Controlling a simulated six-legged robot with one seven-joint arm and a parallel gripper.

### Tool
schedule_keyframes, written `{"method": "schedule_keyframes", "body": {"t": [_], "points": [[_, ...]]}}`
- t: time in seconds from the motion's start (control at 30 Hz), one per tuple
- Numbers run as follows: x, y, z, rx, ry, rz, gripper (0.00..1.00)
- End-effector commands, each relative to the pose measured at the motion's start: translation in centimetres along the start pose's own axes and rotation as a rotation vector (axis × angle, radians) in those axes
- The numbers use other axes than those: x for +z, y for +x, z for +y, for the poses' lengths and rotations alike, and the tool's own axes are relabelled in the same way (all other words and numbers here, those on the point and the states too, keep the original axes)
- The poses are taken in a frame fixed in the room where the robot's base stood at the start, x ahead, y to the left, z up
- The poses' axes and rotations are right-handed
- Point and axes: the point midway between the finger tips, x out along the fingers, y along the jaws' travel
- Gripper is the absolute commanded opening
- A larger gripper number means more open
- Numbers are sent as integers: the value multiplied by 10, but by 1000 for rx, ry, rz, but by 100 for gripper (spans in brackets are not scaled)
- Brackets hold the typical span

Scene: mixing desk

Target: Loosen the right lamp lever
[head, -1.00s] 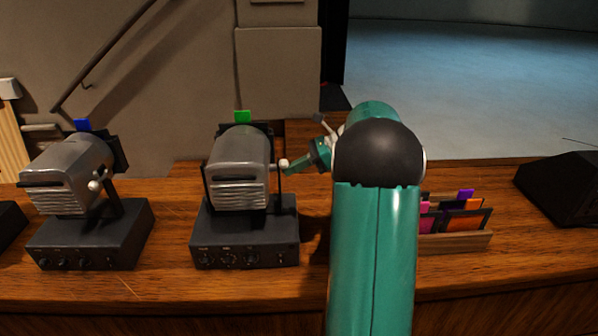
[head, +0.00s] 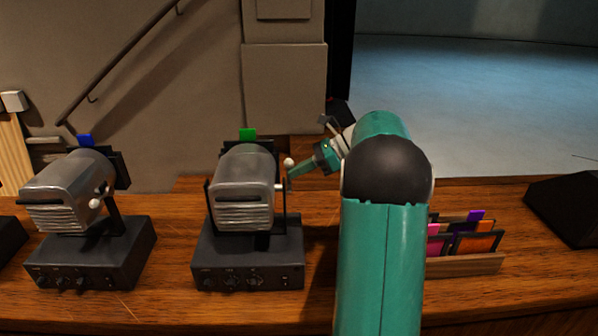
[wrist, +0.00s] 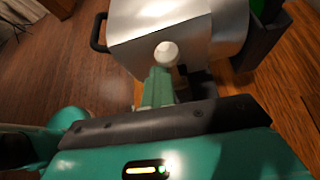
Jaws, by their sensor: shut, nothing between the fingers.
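The right lamp (head: 243,188) is a grey metal spotlight with a green tab on top, standing on a black control base (head: 248,262). Its lever ends in a white ball knob (head: 288,162) on the lamp's right side, standing above the side pivot. In the wrist view the knob (wrist: 166,53) sits just beyond my fingertips, in front of the lamp housing (wrist: 150,20). My gripper (head: 293,174) is shut and empty, just below the knob. In the wrist view its closed green fingers (wrist: 158,85) point at the knob; whether they touch it I cannot tell.
A second lamp (head: 68,190) with a blue tab and its own white knob stands to the left. A wooden rack of coloured gel frames (head: 465,264) stands right of my arm. A black wedge-shaped box (head: 565,208) is at far right.

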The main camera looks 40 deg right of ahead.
Motion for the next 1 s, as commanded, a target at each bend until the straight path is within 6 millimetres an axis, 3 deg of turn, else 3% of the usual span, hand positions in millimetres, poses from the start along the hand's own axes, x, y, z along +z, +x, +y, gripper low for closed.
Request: {"method": "schedule_keyframes", "body": {"t": [0.67, 1.0], "points": [[4, -4, -5, -19, -7, -3, 0], [-4, 2, -1, -12, -5, -1, 0]]}}
